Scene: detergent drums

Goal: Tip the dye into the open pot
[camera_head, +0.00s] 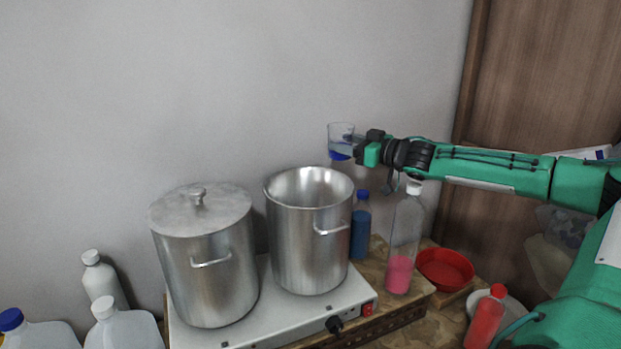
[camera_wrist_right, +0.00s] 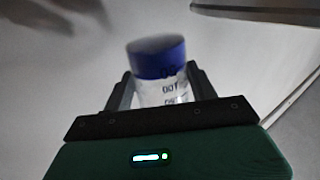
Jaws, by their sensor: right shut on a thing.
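My right gripper (camera_head: 358,150) is shut on a small clear beaker (camera_head: 341,131) with blue dye (camera_head: 340,155) at its bottom. The beaker looks about upright, in the air above the rear right part of the open pot's rim. The open pot (camera_head: 309,250) is a tall steel pot without a lid, with a bare grey inside wall; its bottom is hidden. In the right wrist view the beaker (camera_wrist_right: 165,92) sits between the two fingers (camera_wrist_right: 160,92), with the blue band and dark marks showing. My left gripper is not in view.
A lidded steel pot (camera_head: 208,270) stands left of the open pot on a white hotplate (camera_head: 265,325). A blue bottle (camera_head: 360,232), a tall bottle with pink liquid (camera_head: 400,270) and a red bowl (camera_head: 445,268) stand to the right. White jugs (camera_head: 123,328) are at the lower left.

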